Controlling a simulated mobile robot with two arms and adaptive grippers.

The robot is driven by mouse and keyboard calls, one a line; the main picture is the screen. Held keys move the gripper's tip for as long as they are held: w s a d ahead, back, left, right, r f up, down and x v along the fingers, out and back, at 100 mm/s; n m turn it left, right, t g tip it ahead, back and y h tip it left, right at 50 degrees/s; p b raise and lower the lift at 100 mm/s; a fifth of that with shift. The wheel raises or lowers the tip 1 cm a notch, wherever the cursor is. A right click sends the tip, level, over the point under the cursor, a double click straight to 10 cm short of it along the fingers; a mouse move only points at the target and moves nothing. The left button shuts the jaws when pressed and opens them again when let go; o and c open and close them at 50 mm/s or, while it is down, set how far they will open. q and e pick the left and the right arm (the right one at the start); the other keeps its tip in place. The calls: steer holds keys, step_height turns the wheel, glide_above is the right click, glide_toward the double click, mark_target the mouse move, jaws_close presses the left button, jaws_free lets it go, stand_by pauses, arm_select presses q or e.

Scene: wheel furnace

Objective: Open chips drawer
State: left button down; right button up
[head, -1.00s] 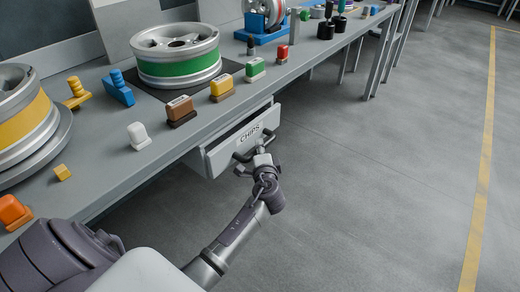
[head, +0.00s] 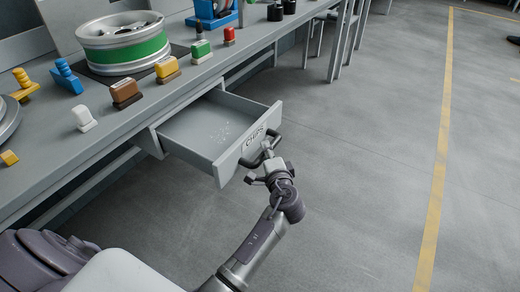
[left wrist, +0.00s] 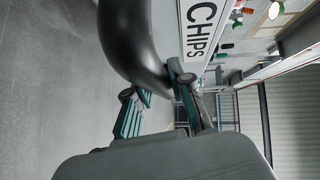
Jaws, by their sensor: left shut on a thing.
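The chips drawer (head: 203,131) is pulled well out from under the workbench, with small light bits on its floor. Its front carries a white CHIPS label (head: 254,138), which also shows large in the left wrist view (left wrist: 202,25). My left gripper (head: 266,160) is at the drawer front, shut on the dark curved handle (left wrist: 135,40). In the left wrist view its fingers (left wrist: 160,105) sit on either side of the handle's end. My right gripper is not in view.
The grey workbench (head: 60,150) carries a wheel with a green band (head: 125,48), several coloured stamp-like blocks such as a brown one (head: 125,92), and a blue peg (head: 66,76). The floor (head: 370,150) right of the drawer is clear, with a yellow line (head: 440,150).

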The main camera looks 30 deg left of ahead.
arm_select(q)
steer(key=c, duration=1)
jaws_free()
steer(key=shift+s+d, duration=0.15)
steer(key=shift+s, duration=0.05)
steer(key=v, duration=0.7)
